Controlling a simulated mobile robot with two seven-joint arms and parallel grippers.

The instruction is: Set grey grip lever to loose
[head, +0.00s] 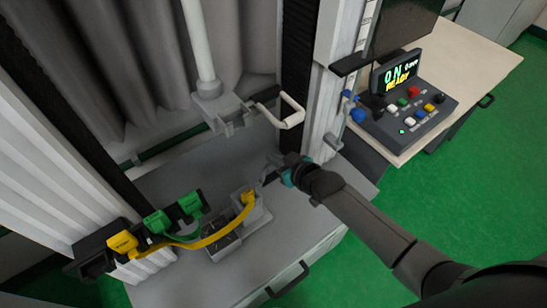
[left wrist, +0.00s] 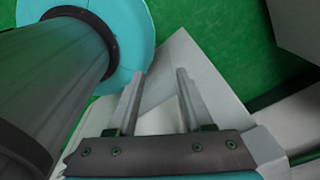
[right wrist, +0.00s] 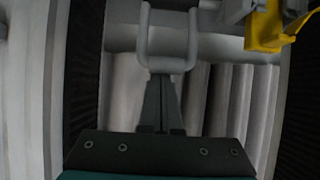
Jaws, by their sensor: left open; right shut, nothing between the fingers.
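A pale grey U-shaped lever (head: 292,117) sticks out to the right from the grey upper grip (head: 222,107), which hangs on a white rod. In the right wrist view the lever (right wrist: 168,65) is at the top middle, its crossbar just beyond my fingertips. My right gripper (head: 268,174) is shut and empty, below the lever in the head view. In the right wrist view its fingers (right wrist: 161,80) lie together; I cannot tell whether they touch the lever. My left gripper (left wrist: 158,78) is open and empty above a pale surface; it is outside the head view.
Green plugs (head: 157,222) are at left. A control box (head: 410,105) reading ON and READY stands on the right table (head: 465,65). Dark columns flank the grip.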

